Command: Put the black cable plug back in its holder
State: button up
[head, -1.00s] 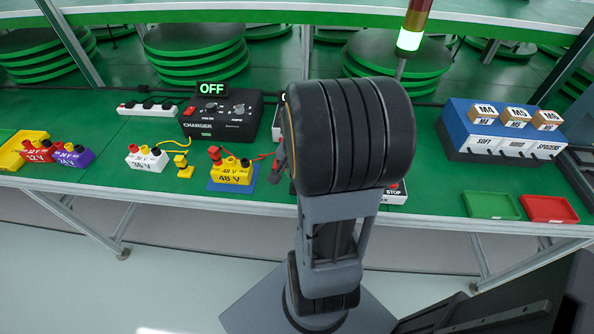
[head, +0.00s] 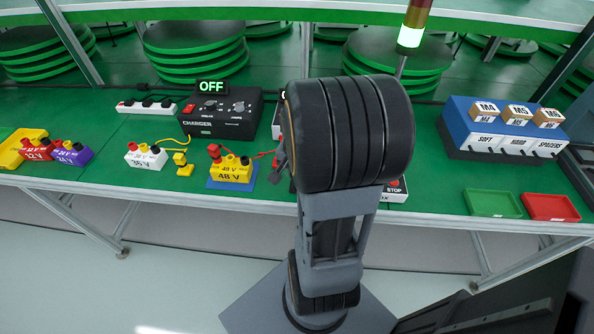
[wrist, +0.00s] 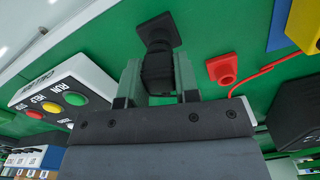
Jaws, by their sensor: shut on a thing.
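In the wrist view, the black cable plug (wrist: 157,72) is between the two fingers of my gripper (wrist: 158,84), which is shut on it. The black holder (wrist: 165,27), a dark square-based piece on the green table, is right at the far end of the plug. The plug lines up with it and overlaps it in the picture; I cannot tell how deep it sits. In the head view my arm hides most of the gripper and plug. A dark piece of the holder or gripper (head: 279,165) shows at the arm's left edge.
A red holder (wrist: 222,69) and red cable lie right of the plug. A button box (wrist: 62,92) is close on the left. The charger (head: 222,112) reads OFF. A yellow 48 V battery (head: 231,172) carries a red plug (head: 214,152). Trays (head: 493,204) are at right.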

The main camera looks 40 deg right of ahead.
jog(key=shift+f, duration=0.45)
dwell(1.1)
jog(key=o, duration=1)
jog(key=shift+c, duration=0.2)
jog(key=shift+r, duration=0.15)
jog(key=shift+r+p, duration=3.1)
jog(key=shift+r, duration=0.55)
